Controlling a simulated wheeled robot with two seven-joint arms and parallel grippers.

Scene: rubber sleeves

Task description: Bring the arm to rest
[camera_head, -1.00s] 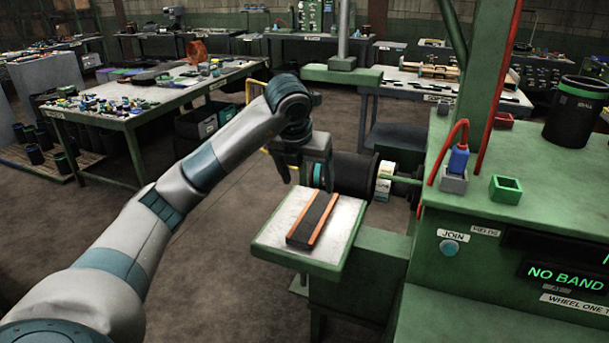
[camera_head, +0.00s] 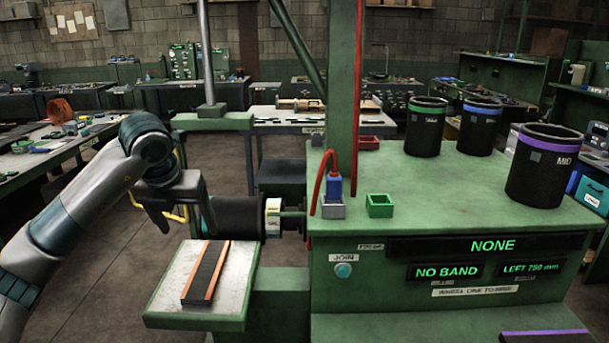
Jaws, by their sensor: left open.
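My left arm (camera_head: 75,213) comes in from the left, bent at its far joint. Its gripper (camera_head: 183,222) points down with the two fingers spread apart and nothing between them. It hangs in the air above and behind the pale plate (camera_head: 160,292), near the left end of the black roller (camera_head: 240,217); I cannot tell the exact gap to the roller. A dark strip with orange edges (camera_head: 207,272) lies on the plate. My right gripper is not in view.
The green machine bench (camera_head: 420,190) fills the right side. On it stand a blue-topped tool (camera_head: 334,188) with a red hose, a small green box (camera_head: 380,205) and black sleeves with green (camera_head: 427,128), blue (camera_head: 480,127) and purple (camera_head: 545,170) bands. Open floor (camera_head: 90,290) lies to the left.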

